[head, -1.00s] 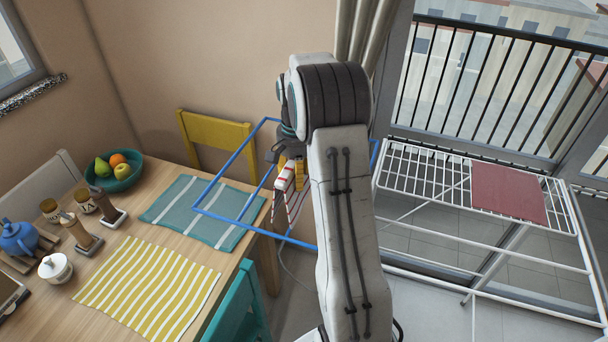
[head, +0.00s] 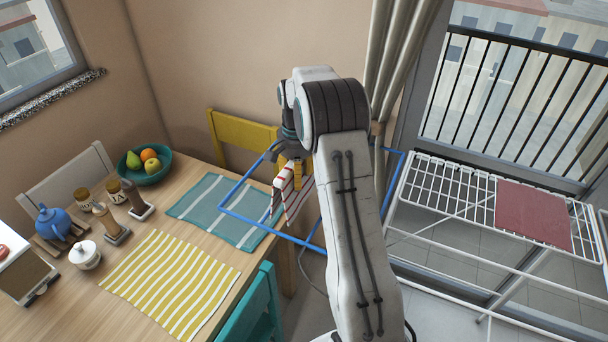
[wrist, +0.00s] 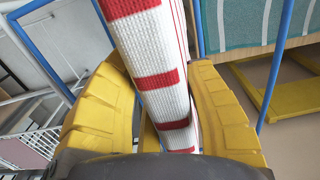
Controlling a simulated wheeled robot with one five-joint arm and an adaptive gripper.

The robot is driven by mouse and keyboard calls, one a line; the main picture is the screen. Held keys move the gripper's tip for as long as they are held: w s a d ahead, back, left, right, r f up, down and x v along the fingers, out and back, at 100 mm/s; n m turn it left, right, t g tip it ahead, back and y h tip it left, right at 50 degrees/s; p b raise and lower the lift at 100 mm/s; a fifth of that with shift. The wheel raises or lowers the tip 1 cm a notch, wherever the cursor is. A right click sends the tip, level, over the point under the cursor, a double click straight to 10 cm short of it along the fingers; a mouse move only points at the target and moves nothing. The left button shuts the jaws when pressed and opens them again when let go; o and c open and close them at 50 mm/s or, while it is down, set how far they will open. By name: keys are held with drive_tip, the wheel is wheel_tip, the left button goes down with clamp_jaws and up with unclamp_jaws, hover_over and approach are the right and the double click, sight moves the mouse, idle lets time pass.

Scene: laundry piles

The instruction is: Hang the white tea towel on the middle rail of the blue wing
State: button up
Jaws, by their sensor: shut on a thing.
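The white tea towel with red stripes (head: 284,198) hangs from my gripper (head: 297,168), over or close to the blue wing. In the wrist view, the towel (wrist: 160,70) runs between the yellow fingers of my gripper (wrist: 165,105), which are shut on it. The blue wing (head: 231,190) is a frame of thin blue tubes jutting left from the white rack, partly above the table's right end. Blue tubes of the wing (wrist: 42,57) also show on both sides of the towel. My arm hides part of the wing; I cannot tell its middle rail or whether the towel touches it.
The white drying rack (head: 440,187) stands at right with a dark red cloth (head: 533,212) on it. The wooden table (head: 190,175) at left bears a teal mat (head: 212,205), a yellow striped mat (head: 165,280) and a fruit bowl (head: 150,170). A yellow chair (head: 240,140) and a teal chair (head: 255,310) stand beside it.

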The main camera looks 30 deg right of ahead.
drive_tip(key=shift+w+a+p, duration=1.4)
drive_tip(key=shift+w+a, duration=0.1)
drive_tip(key=shift+w, duration=0.75)
drive_tip(key=shift+f+b, duration=5.15)
drive_tip(key=shift+f, duration=1.8)
drive_tip(key=shift+f, duration=0.1)
drive_tip(key=o, duration=1.2)
